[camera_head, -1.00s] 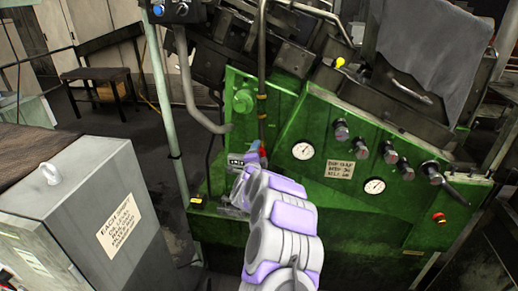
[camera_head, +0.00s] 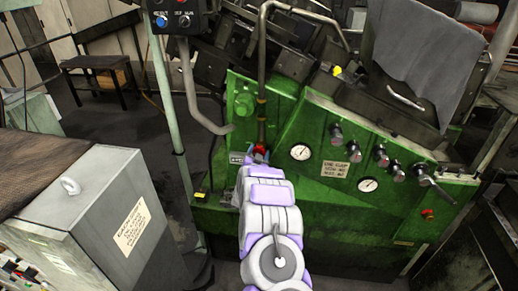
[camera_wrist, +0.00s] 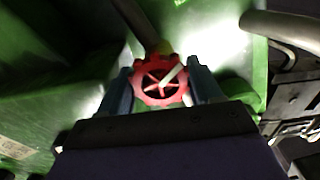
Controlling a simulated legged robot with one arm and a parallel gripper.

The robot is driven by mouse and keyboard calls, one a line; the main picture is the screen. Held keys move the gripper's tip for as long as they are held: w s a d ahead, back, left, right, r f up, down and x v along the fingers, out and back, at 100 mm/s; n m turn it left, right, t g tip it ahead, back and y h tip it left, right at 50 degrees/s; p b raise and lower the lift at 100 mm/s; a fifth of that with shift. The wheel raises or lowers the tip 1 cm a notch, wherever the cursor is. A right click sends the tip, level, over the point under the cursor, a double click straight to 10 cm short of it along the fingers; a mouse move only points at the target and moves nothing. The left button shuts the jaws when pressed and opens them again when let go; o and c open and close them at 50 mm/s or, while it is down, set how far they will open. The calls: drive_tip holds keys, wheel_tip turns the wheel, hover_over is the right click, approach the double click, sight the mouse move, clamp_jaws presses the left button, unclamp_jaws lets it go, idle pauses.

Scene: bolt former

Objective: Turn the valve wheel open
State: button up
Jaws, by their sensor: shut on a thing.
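The red valve wheel (camera_wrist: 160,80) is a spoked, toothed-rim wheel on the green machine, at the foot of a dark pipe. A pale marker lies across its spokes. In the wrist view my gripper (camera_wrist: 160,88) has one finger on each side of the wheel's rim and is shut on it. In the head view the wheel (camera_head: 260,149) is a small red spot just beyond my gripper (camera_head: 258,157), and my arm hides most of the area below it.
The green machine panel (camera_head: 330,200) carries gauges (camera_head: 301,152) and several knobs (camera_head: 382,159) right of my arm. A grey cabinet (camera_head: 100,240) stands at left. A green post (camera_head: 170,110) and a control box (camera_head: 175,17) are at upper left.

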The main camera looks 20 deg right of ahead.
drive_tip(key=shift+s+a+f+n+p, duration=0.15)
drive_tip(key=shift+f+n+p, duration=0.35)
drive_tip(key=shift+n, duration=0.3)
drive_tip(key=shift+s+f+n, duration=0.1)
drive_tip(key=shift+f+n, duration=0.1)
drive_tip(key=shift+n, duration=0.1)
drive_tip(key=o, duration=0.7)
drive_tip(key=shift+w+a+r, duration=0.1)
drive_tip(key=shift+w+r, duration=0.15)
drive_tip(key=shift+d+r+p, duration=0.25)
drive_tip(key=shift+r+p, duration=0.05)
drive_tip(key=shift+s, duration=0.1)
drive_tip(key=v, duration=1.7)
drive_tip(key=shift+a+b, duration=0.2)
drive_tip(key=shift+b, duration=0.15)
